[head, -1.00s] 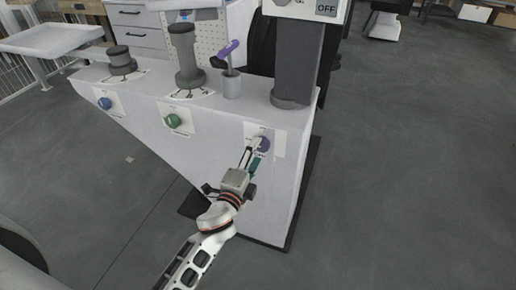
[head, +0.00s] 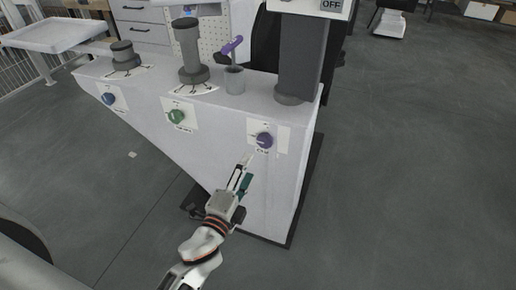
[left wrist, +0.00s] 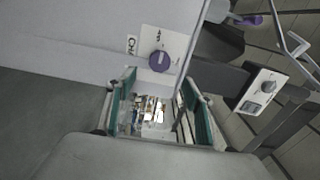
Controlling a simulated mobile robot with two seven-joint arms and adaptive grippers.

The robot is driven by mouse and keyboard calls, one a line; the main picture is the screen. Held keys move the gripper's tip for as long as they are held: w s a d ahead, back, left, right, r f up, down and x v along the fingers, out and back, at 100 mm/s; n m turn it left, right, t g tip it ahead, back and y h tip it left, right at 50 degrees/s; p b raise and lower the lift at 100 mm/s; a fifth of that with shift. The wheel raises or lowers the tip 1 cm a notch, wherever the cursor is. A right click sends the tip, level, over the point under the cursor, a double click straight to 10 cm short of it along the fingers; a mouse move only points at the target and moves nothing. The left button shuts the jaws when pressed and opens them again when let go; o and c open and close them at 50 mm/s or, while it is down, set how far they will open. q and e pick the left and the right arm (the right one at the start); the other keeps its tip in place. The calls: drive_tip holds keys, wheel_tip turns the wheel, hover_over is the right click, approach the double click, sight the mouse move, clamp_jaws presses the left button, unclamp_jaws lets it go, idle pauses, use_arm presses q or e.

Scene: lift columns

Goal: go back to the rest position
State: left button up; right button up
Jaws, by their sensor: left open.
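My left gripper (head: 243,172) is open and empty in front of the white console (head: 215,150). Its fingertips are just below and to the left of the purple knob (head: 264,140), apart from it. In the left wrist view the gripper (left wrist: 158,110) shows teal finger pads spread apart, with the purple knob (left wrist: 159,61) beyond them on its white label plate. My right gripper is in neither view.
The console face also bears a green knob (head: 177,116) and a blue knob (head: 108,98). On its top stand grey columns (head: 193,62) and a cup (head: 235,80) with a purple-ended object. Open grey floor (head: 420,170) lies to the right.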

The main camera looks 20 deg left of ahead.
use_arm(q)
drive_tip(key=s+f+n+g+h+p, duration=0.1)
drive_tip(key=s+f+n+g+p, duration=0.2)
drive_tip(key=s+f+n, duration=0.4)
drive_tip(key=s+f+n+g+h+p, duration=0.1)
drive_tip(key=s+f+n+g+p, duration=0.2)
drive_tip(key=s+f+n, duration=0.4)
drive_tip(key=s+f+g, duration=0.1)
drive_tip(key=s, duration=0.6)
drive_tip(key=shift+s+d, duration=0.15)
drive_tip(key=shift+s, duration=0.05)
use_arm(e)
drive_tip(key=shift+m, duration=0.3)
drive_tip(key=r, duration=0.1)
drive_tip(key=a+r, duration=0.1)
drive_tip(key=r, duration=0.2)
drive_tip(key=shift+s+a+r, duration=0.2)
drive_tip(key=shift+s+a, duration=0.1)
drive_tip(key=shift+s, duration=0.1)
use_arm(q)
drive_tip(key=shift+g, duration=0.3)
drive_tip(key=c, duration=0.6)
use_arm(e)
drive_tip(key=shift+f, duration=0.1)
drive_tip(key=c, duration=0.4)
use_arm(q)
drive_tip(key=shift+c, duration=0.5)
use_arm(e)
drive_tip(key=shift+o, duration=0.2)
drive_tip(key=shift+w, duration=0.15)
